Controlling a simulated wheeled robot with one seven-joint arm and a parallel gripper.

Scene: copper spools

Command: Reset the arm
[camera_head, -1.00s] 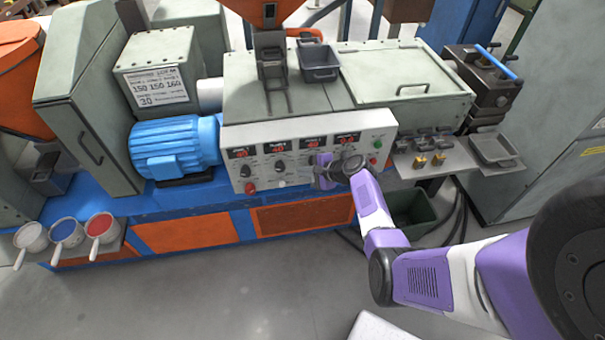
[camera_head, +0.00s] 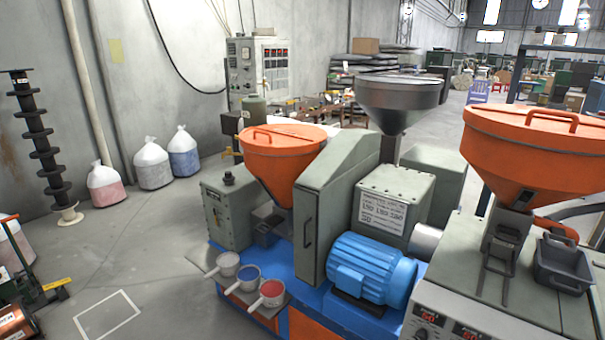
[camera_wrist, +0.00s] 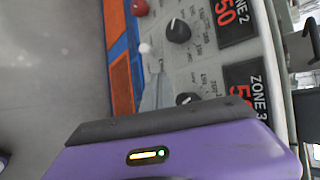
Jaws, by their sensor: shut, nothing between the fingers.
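My arm does not show in the head view now. In the wrist view, the purple body of my gripper fills the bottom. Its grey fingers (camera_wrist: 158,94) are together and empty, in front of a control panel (camera_wrist: 192,62) with black knobs and red lit "ZONE 2" and "ZONE 3" displays. A black knob lies just beside the fingertips; I cannot tell whether they touch. Part of this panel (camera_head: 432,325) also shows at the bottom right of the head view.
The extruder machine has a blue motor (camera_head: 372,272), an orange hopper (camera_head: 285,150) and a larger orange hopper (camera_head: 530,150). Three scoops with white, blue and red contents (camera_head: 272,291) sit at its left end.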

